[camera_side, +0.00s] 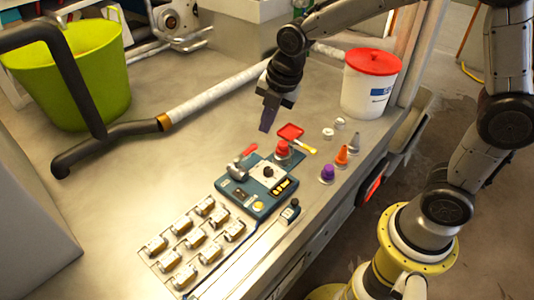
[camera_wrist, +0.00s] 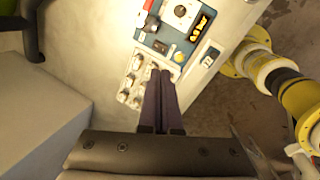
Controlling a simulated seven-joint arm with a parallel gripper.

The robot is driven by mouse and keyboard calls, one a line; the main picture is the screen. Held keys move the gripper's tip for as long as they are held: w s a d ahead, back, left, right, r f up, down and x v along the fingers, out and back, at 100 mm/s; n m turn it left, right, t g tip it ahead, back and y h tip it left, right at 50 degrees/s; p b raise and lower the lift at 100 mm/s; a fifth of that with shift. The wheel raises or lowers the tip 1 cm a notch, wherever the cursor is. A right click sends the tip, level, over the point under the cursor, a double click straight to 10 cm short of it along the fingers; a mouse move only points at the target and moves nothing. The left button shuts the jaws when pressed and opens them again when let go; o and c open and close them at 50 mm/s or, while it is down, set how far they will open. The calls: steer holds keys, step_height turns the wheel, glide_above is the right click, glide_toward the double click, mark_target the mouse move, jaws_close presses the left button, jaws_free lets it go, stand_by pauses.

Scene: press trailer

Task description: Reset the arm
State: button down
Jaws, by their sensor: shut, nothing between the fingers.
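My gripper (camera_side: 268,119) hangs above the worktop in the side view, fingers pointing down. It is behind and above the blue control panel (camera_side: 246,203), apart from it. In the wrist view my gripper (camera_wrist: 160,76) shows as two dark fingers closed together with nothing between them. The blue panel (camera_wrist: 161,44) shows at the top of the wrist view, with a red-handled lever, a black knob and a yellow button on it.
A white bucket with a red lid (camera_side: 369,85) stands at the back right. A green bin (camera_side: 80,80) and a thick pipe (camera_side: 215,97) are at left and behind. Orange and purple cones (camera_side: 342,154) stand right of the panel. Several metal switches (camera_side: 185,255) sit in front.

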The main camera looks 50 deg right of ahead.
steer(key=s+d+r+m+t, duration=0.3)
steer(key=s+d+r+m, duration=0.2)
steer(key=s+r+m, duration=0.45)
steer(key=s+f+m, duration=0.1)
steer(key=s+m, duration=1.1)
steer(key=shift+s+d+f+g+h, duration=0.3)
steer(key=shift+s+d+f, duration=0.05)
steer(key=shift+s+d, duration=0.05)
